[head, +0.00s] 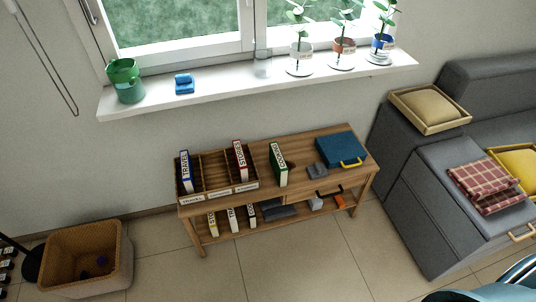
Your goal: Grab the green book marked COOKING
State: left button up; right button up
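The green book (278,165) with a white lettered spine stands upright on the wooden shelf table's top (262,157). It is just right of the wooden divided box (216,183), apart from the books in it. Its lettering is small, but it looks like COOKING. Neither of my grippers is in view, and nothing is seen holding the book.
The box holds a blue book (185,171) and a red book (240,160). A grey block (317,171) and a blue case (340,148) lie right of the green book. Several books stand on the lower shelf. Open tiled floor (290,262) lies in front.

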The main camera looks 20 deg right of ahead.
aim_at(280, 168)
jog(key=i+l, duration=0.15)
jog(key=l, duration=0.2)
jog(key=i+l, duration=0.1)
jog(key=l, duration=0.3)
jog(key=i+l, duration=0.15)
jog(key=l, duration=0.2)
jog(key=i+l, duration=0.1)
jog(key=l, duration=0.3)
jog(key=i+l, duration=0.15)
jog(key=l, duration=0.2)
jog(key=i+l, duration=0.1)
jog(key=l, duration=0.3)
jog(key=u, duration=0.05)
